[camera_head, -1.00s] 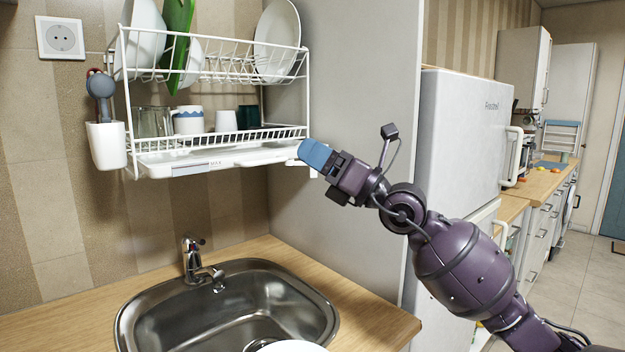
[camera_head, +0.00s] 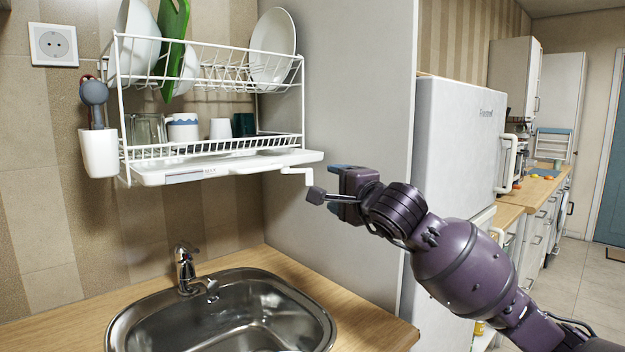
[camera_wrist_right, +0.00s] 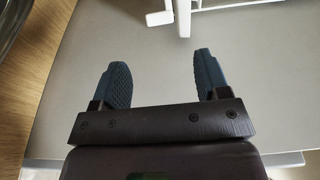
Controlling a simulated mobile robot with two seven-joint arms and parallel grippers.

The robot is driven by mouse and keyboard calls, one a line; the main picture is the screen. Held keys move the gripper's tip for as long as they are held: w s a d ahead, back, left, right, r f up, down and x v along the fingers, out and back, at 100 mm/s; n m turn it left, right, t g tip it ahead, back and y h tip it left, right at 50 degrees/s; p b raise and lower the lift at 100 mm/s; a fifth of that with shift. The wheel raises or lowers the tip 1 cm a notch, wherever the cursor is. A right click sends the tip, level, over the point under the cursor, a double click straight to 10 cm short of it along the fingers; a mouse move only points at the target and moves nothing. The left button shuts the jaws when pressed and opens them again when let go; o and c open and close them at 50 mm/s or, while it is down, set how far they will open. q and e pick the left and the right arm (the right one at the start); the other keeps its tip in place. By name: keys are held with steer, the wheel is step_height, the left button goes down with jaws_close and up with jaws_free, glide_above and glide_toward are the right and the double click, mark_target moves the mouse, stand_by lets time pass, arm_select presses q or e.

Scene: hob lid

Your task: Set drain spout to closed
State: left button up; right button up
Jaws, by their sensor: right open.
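The drain spout (camera_head: 297,172) is a thin white bent piece at the right end of the white drip tray (camera_head: 225,168) under the dish rack. It runs sideways to the right, then its end turns down. My right gripper (camera_head: 345,168) is just right of the spout, apart from it in the picture, with its blue fingers partly hidden behind its own wrist. In the right wrist view the gripper (camera_wrist_right: 160,82) is open and empty, its two blue fingers spread. White parts at the top of that view, beyond the fingers, look like the spout (camera_wrist_right: 184,16). My left gripper is out of view.
The dish rack (camera_head: 210,140) holds plates, cups and a green board. A utensil holder (camera_head: 99,153) hangs at its left. Below are a sink (camera_head: 225,320) and tap (camera_head: 186,268). A grey panel (camera_head: 345,90) and fridge (camera_head: 455,140) stand right. Air below the tray is clear.

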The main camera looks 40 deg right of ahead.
mark_target(312, 177)
steer(key=w, duration=0.3)
steer(key=w+d, duration=0.1)
steer(key=w, duration=0.5)
steer(key=shift+w+d+f+b, duration=0.1)
steer(key=shift+w+d+b, duration=0.05)
steer(key=shift+b, duration=0.25)
steer(key=shift+w, duration=0.5)
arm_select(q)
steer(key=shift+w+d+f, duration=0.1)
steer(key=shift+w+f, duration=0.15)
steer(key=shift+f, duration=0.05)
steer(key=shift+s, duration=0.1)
arm_select(e)
steer(key=shift+c, duration=0.3)
